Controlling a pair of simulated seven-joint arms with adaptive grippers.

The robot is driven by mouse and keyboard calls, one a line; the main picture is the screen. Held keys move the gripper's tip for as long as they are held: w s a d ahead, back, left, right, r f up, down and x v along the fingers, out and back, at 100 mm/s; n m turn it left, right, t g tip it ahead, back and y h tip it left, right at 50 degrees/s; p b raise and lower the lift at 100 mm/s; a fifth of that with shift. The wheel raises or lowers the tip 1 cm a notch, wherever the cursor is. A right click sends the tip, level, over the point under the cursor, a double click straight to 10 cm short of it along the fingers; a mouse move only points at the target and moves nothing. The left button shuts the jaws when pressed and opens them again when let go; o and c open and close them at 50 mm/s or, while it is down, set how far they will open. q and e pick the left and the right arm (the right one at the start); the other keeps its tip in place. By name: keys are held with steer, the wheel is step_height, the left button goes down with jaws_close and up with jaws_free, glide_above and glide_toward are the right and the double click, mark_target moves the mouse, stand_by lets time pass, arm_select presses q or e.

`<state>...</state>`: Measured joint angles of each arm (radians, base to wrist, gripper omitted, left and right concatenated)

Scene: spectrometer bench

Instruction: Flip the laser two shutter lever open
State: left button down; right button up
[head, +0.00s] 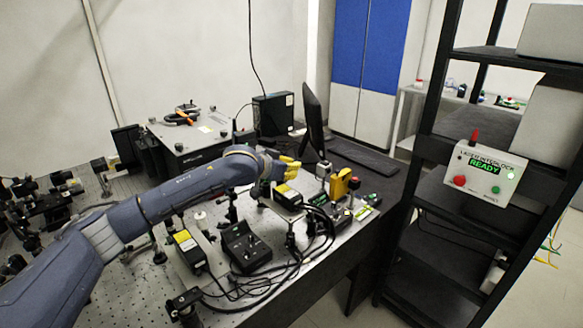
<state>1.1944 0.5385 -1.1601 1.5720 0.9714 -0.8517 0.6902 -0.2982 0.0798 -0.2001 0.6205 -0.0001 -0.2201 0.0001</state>
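My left arm reaches in from the left across the bench. Its gripper (291,167), with yellow fingers, is just above and behind a laser box with a yellow label (287,195). The fingers are small and seen from the side, so I cannot tell whether they are open or shut. A second laser box with a yellow label (187,247) stands nearer, at the front of the bench. I cannot read which box is laser two, and no shutter lever can be made out. My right gripper is not in view.
A black control box (245,247) and loose cables (270,278) lie on the perforated bench. A yellow device (341,183) stands right of the gripper, with a monitor (315,120) behind. An interlock box reading READY (484,174) is on the black rack at right.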

arm_select(q)
steer(key=shift+a, duration=0.1)
steer(key=shift+s+a+f, duration=0.2)
steer(key=shift+s+a, duration=0.25)
steer(key=shift+s, duration=0.1)
stand_by(0.4)
